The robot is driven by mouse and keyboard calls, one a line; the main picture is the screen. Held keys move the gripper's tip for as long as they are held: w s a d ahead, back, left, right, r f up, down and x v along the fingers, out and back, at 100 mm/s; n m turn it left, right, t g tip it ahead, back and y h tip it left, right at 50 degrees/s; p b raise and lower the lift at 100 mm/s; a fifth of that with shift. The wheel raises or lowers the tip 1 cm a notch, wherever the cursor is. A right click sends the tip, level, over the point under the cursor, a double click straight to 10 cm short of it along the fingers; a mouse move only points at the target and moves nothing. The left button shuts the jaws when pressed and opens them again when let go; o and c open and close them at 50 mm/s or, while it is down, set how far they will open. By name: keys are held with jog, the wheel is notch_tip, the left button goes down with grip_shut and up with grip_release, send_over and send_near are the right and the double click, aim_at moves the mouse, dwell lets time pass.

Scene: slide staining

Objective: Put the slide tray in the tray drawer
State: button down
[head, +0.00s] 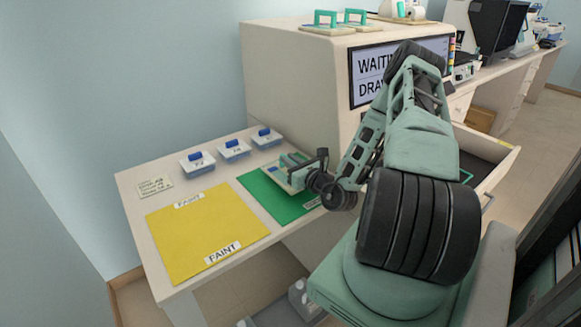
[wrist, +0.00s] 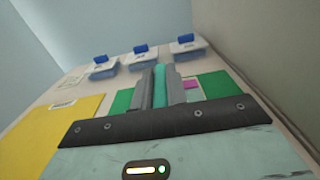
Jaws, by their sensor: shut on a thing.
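The slide tray (head: 272,170) is a small pale board with a teal handle (wrist: 160,86), at the green mat (head: 262,190) on the side table. My gripper (head: 299,168) is shut on that handle, with one grey finger on each side in the wrist view (wrist: 160,90). A magenta patch (wrist: 191,85) shows on the tray beside the fingers. I cannot tell whether the tray touches the mat. An open drawer (head: 497,150) juts from the cabinet at the right, with a dark inside; my arm hides part of it.
A yellow mat (head: 205,232) marked FAINT lies left of the green one. The cabinet (head: 295,85) rises behind, with a partly hidden sign and two green-handled trays (head: 340,25) on top.

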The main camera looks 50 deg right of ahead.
jog(key=shift+f, duration=1)
jog(key=shift+f, duration=0.1)
jog(key=c, duration=1.4)
grip_release()
jog(key=shift+s, duration=0.15)
jog(key=b+v, duration=0.2)
jog(key=v, duration=0.8)
jog(key=shift+s, duration=0.2)
jog(key=shift+s+a, duration=0.15)
jog(key=shift+s, duration=0.45)
jog(key=shift+a, duration=0.1)
